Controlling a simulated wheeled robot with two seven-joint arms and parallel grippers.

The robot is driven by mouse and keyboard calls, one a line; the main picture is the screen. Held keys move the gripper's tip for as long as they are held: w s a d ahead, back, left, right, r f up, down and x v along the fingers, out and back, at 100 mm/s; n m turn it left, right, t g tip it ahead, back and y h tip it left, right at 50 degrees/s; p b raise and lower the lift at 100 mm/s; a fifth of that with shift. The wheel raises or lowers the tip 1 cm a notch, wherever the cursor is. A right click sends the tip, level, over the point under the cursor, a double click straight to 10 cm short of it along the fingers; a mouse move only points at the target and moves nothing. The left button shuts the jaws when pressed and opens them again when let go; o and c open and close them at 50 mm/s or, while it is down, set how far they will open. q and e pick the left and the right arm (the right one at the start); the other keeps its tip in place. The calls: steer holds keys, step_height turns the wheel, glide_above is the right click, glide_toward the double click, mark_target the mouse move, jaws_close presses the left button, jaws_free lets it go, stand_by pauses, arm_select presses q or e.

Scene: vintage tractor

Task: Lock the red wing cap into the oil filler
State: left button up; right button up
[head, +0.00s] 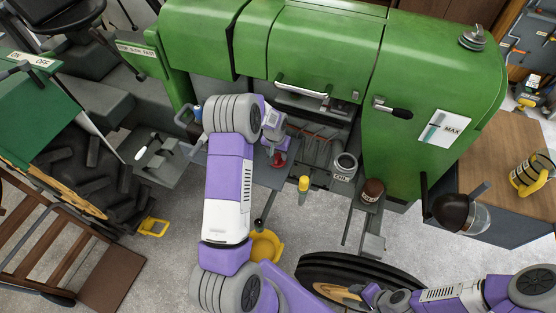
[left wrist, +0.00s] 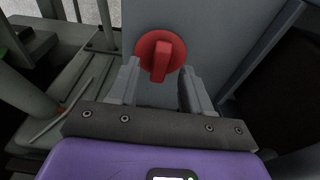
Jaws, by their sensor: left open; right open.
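The red wing cap (left wrist: 160,55) is a round red disc with a raised wing, against a grey surface in the left wrist view. It shows small and partly hidden in the head view (head: 279,160). My left gripper (left wrist: 160,88) is open, with one finger on each side of the wing's near end; I cannot tell whether they touch it. In the head view this gripper (head: 276,148) is beside the green tractor (head: 320,50). A grey open-topped round neck (head: 345,163) with an unclear label may be the oil filler. My right gripper (head: 372,294) is open at the bottom, away from the cap.
A yellow-topped part (head: 304,184) and a brown round cap (head: 372,190) stand right of the left gripper. A dark wheel (head: 320,270) is below, near my right gripper. A wooden bench (head: 500,160) stands at right.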

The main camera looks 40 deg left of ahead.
mark_target(277, 156)
arm_select(q)
steer(key=shift+w+f, duration=0.1)
steer(key=shift+f, duration=0.8)
steer(key=shift+c, duration=0.5)
jaws_close()
steer(key=shift+r, duration=0.1)
step_height(277, 156, up, 10)
steer(key=shift+p, duration=0.3)
